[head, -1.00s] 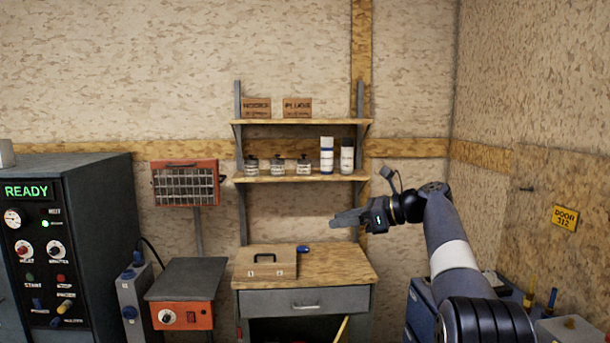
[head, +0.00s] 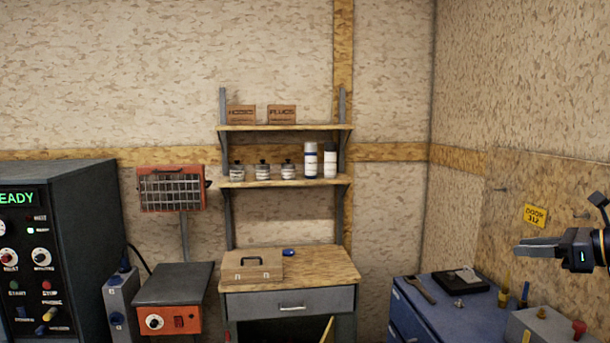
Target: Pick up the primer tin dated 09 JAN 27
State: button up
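Three small tins with dark caps and pale labels stand in a row on the lower wall shelf: the left tin (head: 236,171), the middle tin (head: 262,171) and the right tin (head: 288,171). Their labels are too small to read, so I cannot tell which, if any, is dated 09 JAN 27. My gripper (head: 520,248) is at the right edge, far right of the shelf and below its level. It points left and touches none of the tins. I see its fingers side-on, so whether they are open is unclear.
Two white bottles (head: 310,161) stand right of the tins on the lower shelf (head: 285,183). Two boxes (head: 282,114) sit on the upper shelf. Below are a workbench (head: 325,262) with a tan case (head: 252,266) and a blue cabinet (head: 440,312) with tools.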

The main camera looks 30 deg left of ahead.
aim_at(288, 173)
jog(key=i+j, duration=0.15)
jog(key=j, duration=0.2)
jog(key=i+j+z, duration=0.15)
jog(key=j, duration=0.25)
jog(key=i+j, duration=0.1)
jog(key=j, duration=0.25)
jog(key=i+j+z, duration=0.1)
jog(key=j, duration=0.3)
jog(key=i+j+z, duration=0.1)
jog(key=j, duration=0.3)
jog(key=i+j, duration=0.1)
jog(key=j, duration=0.3)
jog(key=i+j, duration=0.1)
jog(key=j, duration=0.35)
jog(key=i+j, duration=0.15)
jog(key=j, duration=0.25)
jog(key=i+j, duration=0.1)
jog(key=j, duration=0.3)
jog(key=i+j, duration=0.1)
jog(key=j, duration=0.3)
jog(key=i+j, duration=0.1)
jog(key=j, duration=0.35)
jog(key=i+j, duration=0.1)
jog(key=j, duration=0.3)
jog(key=i+j, duration=0.15)
jog(key=j, duration=0.25)
